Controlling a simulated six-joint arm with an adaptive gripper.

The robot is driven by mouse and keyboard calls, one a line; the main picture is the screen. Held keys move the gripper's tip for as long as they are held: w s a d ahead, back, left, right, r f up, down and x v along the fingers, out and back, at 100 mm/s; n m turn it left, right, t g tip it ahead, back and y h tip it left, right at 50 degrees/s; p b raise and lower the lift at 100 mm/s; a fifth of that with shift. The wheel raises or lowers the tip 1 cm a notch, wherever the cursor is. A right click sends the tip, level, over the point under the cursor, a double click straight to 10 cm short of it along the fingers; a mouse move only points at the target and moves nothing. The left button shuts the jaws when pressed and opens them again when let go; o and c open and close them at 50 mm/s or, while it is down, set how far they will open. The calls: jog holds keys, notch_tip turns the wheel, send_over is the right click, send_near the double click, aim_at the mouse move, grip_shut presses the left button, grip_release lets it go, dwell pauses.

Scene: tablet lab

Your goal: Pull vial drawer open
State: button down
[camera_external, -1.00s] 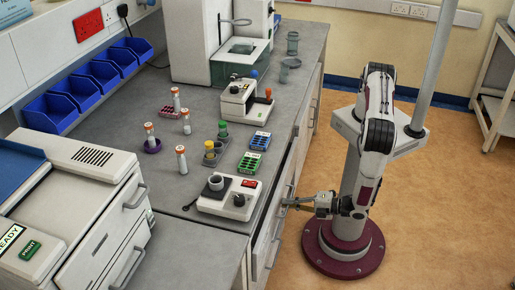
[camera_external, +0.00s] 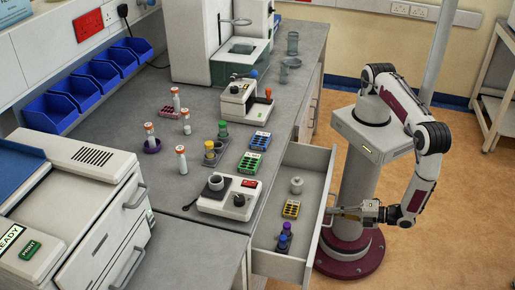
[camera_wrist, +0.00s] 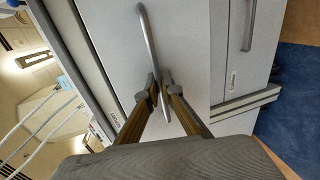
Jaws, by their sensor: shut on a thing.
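The vial drawer (camera_external: 310,158) stands out from the bench front, its inside showing in the external view. In it are a white jar (camera_external: 296,185), a yellow rack (camera_external: 291,208) and purple- and blue-capped vials (camera_external: 285,236). My gripper (camera_external: 340,213) is at the drawer's front panel, shut on the drawer handle. In the wrist view the fingers of my gripper (camera_wrist: 158,92) close around the grey bar handle (camera_wrist: 148,42) on the pale drawer front (camera_wrist: 190,50). The part of the handle between the fingers is hidden.
Another handle (camera_wrist: 250,25) shows on a neighbouring front in the wrist view. The bench top (camera_external: 180,105) carries racks, vials and a white scale-like device (camera_external: 230,196) above the drawer. The floor (camera_external: 460,220) to the right of my base is clear.

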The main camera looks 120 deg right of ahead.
jog(key=shift+f+v, duration=0.2)
jog(key=shift+v, duration=0.65)
jog(key=shift+f+v, duration=0.15)
jog(key=shift+v, duration=0.65)
jog(key=c, duration=2.5)
grip_release()
jog(key=shift+c, duration=0.2)
jog(key=shift+s+a, duration=0.15)
jog(key=v, duration=1.1)
jog(key=shift+s+a, duration=0.25)
